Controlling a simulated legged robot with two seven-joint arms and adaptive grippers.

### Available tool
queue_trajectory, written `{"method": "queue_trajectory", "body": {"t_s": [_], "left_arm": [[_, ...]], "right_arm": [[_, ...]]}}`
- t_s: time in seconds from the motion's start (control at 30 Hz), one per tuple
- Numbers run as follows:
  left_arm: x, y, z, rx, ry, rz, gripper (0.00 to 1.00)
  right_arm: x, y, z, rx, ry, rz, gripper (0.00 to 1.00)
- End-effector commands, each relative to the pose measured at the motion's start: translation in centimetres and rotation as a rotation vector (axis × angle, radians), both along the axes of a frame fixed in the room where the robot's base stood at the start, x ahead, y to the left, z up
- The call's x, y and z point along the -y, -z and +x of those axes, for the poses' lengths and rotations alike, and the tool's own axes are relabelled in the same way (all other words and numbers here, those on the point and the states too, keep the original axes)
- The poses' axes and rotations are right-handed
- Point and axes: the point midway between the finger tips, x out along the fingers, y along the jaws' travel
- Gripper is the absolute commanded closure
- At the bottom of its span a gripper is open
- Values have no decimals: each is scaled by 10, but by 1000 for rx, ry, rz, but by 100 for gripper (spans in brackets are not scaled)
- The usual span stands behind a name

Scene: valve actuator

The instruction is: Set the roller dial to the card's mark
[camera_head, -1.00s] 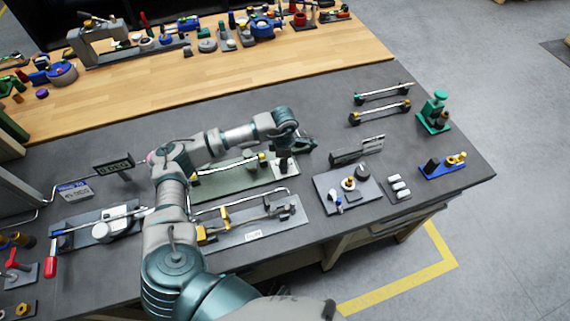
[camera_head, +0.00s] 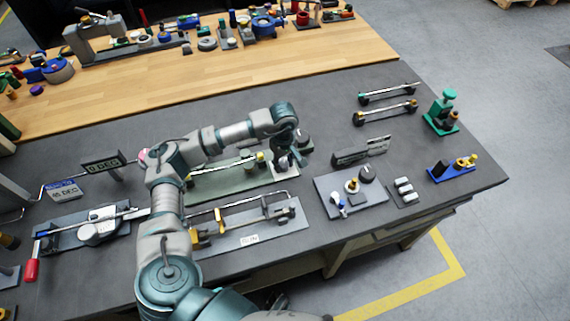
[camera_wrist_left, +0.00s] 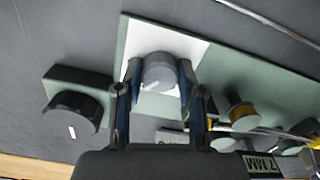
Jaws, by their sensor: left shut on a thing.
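In the wrist view a grey round dial knob (camera_wrist_left: 158,72) with a white pointer line stands on a white plate (camera_wrist_left: 190,47) on a pale green board. My left gripper (camera_wrist_left: 160,100) has one finger on each side of this knob and is shut on it. In the head view the left gripper (camera_head: 290,158) points down at the right end of the green board (camera_head: 232,181) and largely hides the knob. A small card (camera_wrist_left: 262,163) shows at the bottom right of the wrist view; its upside-down text is hard to read. My right gripper is not in view.
A black knob (camera_wrist_left: 75,112) with a white mark stands on a separate green block close beside the gripper. A grey fixture (camera_head: 245,228) is in front; a plate with knobs (camera_head: 350,194) is to the right.

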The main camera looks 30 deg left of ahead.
Motion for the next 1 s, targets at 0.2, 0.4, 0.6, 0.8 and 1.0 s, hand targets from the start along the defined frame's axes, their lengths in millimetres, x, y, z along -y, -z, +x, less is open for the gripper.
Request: {"method": "queue_trajectory", "body": {"t_s": [0.2, 0.4, 0.6, 0.8, 1.0], "left_arm": [[-2, 0, 2, 9, 197, 2, 96], [-2, -1, 3, 10, 372, 2, 96], [-2, -2, 3, 11, 511, 3, 96], [-2, -3, 3, 12, 603, 4, 96], [-2, -4, 3, 13, 650, 4, 96]], "right_arm": [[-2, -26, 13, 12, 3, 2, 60], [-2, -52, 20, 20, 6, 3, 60], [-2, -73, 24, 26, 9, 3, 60], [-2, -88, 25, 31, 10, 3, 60], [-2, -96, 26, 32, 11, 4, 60]]}}
